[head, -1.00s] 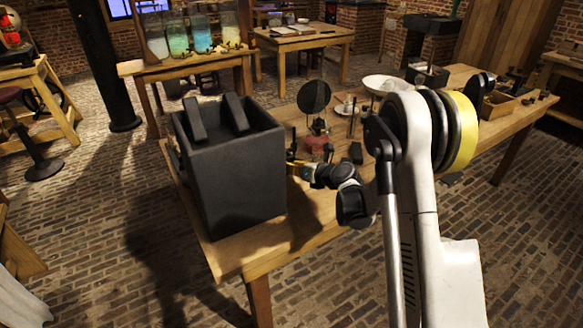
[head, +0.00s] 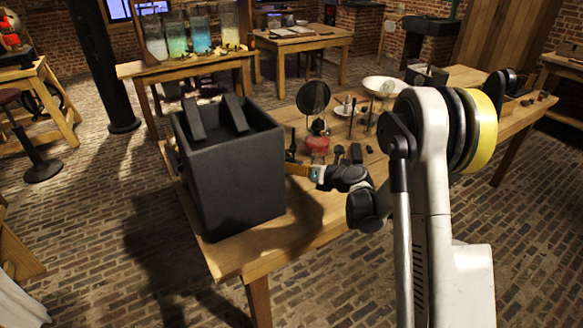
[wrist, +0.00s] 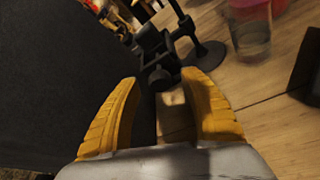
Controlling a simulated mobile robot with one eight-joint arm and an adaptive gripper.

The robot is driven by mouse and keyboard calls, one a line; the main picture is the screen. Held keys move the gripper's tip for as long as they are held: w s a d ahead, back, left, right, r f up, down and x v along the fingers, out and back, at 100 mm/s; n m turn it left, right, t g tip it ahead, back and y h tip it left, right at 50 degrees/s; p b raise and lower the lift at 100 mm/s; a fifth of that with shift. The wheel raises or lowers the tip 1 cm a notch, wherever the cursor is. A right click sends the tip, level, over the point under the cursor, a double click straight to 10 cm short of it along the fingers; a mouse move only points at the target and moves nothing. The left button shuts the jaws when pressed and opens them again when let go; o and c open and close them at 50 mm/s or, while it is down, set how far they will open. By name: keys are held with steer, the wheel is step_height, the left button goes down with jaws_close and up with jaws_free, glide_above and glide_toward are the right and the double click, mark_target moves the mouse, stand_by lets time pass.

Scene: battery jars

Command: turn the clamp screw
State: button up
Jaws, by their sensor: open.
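A dark clamp (wrist: 153,44) shows at the top middle of the wrist view, with a short screw end (wrist: 160,79) pointing toward my gripper. My gripper (wrist: 162,84) is open, with its two yellow fingers on either side of the screw end. I cannot tell whether either finger touches it. In the head view my gripper's yellow finger (head: 298,169) shows low beside the right side of the large dark box. A small dark upright piece (head: 291,148) stands just behind it there; the screw itself is too small to make out.
The large dark box (head: 235,175) fills the table's near left corner and the wrist view's left side. A red-based glass vessel (head: 317,140), a round dark disc (head: 313,97) and a white bowl (head: 383,85) stand beyond my gripper. Bare wooden tabletop (head: 265,245) shows in front.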

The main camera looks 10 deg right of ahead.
steer(key=v, duration=0.9)
steer(key=shift+s+r, duration=0.1)
steer(key=shift+r, duration=0.05)
